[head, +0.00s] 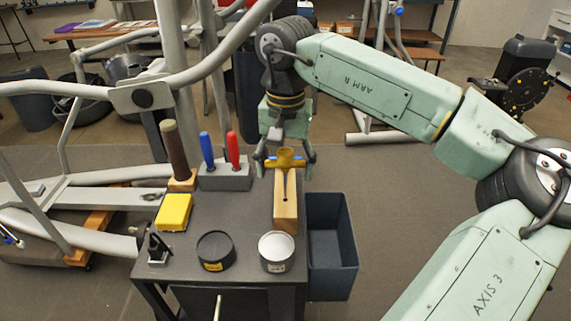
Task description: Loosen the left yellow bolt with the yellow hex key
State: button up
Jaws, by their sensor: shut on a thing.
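The yellow hex key (287,154) has a T-shaped handle. Its dark shaft runs down at the wooden block (285,213) near the table's right edge; whether the tip is still in the block is hard to tell. My gripper (285,163) points down over the block, with its fingers at the two ends of the yellow handle, shut on it. I cannot make out the left yellow bolt in this view. A grey plate with a dark round spot (143,98) is on the elliptical frame at the left.
The dark table (232,220) bears a holder with blue (207,149) and red (233,149) handled tools, a brown-handled tool (172,150), a yellow box (174,211) and two round tins (215,250). A dark bin (333,250) is at the table's right. Elliptical tubes (200,75) rise behind.

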aim_at(286, 196)
jog(key=shift+f, duration=0.1)
jog(key=shift+f+b, duration=1.4)
jog(key=shift+f, duration=0.45)
jog(key=shift+f, duration=0.15)
jog(key=shift+f+b, duration=0.7)
jog(key=shift+f, duration=0.15)
jog(key=shift+f, duration=0.15)
jog(key=shift+f+b, duration=0.3)
jog(key=shift+b, duration=0.1)
jog(key=o, duration=1.8)
